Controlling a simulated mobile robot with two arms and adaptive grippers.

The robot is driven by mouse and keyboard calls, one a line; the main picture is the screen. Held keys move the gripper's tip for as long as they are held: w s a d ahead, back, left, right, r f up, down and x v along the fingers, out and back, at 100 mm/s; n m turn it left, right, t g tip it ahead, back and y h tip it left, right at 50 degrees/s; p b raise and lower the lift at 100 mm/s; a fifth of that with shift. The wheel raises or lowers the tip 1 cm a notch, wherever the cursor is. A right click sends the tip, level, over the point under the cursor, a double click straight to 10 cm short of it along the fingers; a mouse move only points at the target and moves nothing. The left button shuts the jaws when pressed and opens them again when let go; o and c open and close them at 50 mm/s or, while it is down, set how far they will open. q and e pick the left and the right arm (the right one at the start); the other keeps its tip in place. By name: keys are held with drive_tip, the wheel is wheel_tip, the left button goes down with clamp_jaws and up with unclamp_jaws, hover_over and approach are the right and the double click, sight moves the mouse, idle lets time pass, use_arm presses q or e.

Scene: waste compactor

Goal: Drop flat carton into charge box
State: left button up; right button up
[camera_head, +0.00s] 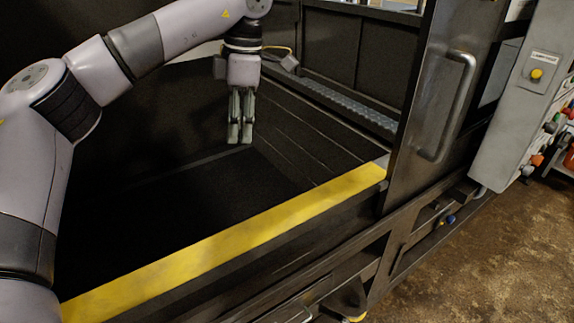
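The charge box (175,215) is a dark, deep opening with a yellow front edge, filling the middle and left of the head view. My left gripper (240,134) hangs over it, pointing down. Its two grey fingers are together, and nothing shows between them. No flat carton can be seen. The floor of the box is too dark to tell whether anything lies there. My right gripper is out of view.
The yellow front edge (235,238) runs diagonally across the view. A dark steel door with a pale handle (448,108) stands at the right. A grey control box (527,85) is farther right. Brown floor (475,262) is clear at lower right.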

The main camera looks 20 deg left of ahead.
use_arm(q)
drive_tip(key=s+d, duration=1)
drive_tip(key=d, duration=0.3)
drive_tip(key=shift+s+d, duration=0.2)
idle(0.3)
